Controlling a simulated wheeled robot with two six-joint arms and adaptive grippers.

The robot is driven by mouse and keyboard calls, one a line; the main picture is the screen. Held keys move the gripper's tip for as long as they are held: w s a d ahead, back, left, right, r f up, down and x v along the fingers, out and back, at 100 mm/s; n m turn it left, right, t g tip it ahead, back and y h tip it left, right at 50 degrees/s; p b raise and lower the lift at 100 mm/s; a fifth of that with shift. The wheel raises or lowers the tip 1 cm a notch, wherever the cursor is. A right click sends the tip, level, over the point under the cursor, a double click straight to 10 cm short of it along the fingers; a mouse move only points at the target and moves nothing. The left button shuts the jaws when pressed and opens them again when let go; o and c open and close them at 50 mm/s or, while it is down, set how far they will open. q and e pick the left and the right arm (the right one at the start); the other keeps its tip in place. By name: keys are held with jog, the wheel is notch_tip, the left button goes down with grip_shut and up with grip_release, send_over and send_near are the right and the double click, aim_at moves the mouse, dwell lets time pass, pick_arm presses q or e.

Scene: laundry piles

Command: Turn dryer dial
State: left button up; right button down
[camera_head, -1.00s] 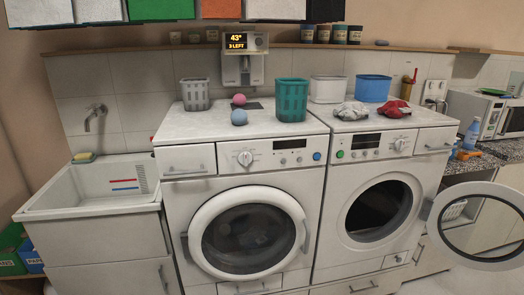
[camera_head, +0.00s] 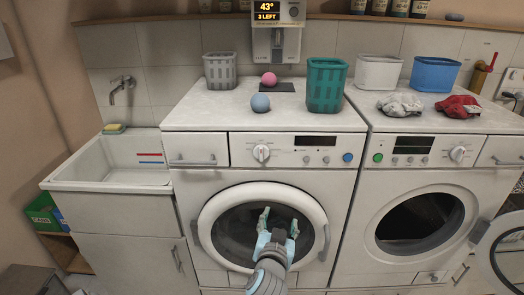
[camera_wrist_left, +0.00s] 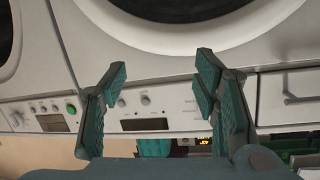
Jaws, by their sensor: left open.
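Two white front-loading machines stand side by side; I cannot tell by label which is the dryer. The left machine (camera_head: 213,187) has a shut round door and a white dial (camera_head: 261,153) left of its display. The right machine (camera_head: 366,215) has an open door and a white dial (camera_head: 457,154) right of its display. My left gripper (camera_head: 279,221) is open and empty in front of the left machine's door, below its dial. In the left wrist view the open fingers (camera_wrist_left: 163,70) frame an upside-down control panel (camera_wrist_left: 145,124); the left machine's dial appears hidden behind a finger.
A sink (camera_head: 110,181) stands left. The open door (camera_head: 484,262) juts out right.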

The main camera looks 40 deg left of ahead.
aim_at(261, 152)
pick_arm(q)
jog(key=s+a+r+n+y, duration=0.2)
jog(key=r, duration=0.5)
jog(key=s+a+r+n+y, duration=0.2)
jog(key=r, duration=0.4)
jog(key=shift+t+h, duration=0.3)
jog(key=shift+t, duration=0.2)
jog(key=x, duration=1.4)
jog(key=shift+w+d, duration=0.1)
jog(key=shift+d, duration=0.05)
pick_arm(e)
jog(key=shift+w+d+r, duration=0.1)
jog(key=shift+w+r, duration=0.15)
jog(key=shift+w, duration=0.2)
pick_arm(q)
jog(key=shift+c, duration=0.4)
jog(key=c, duration=1)
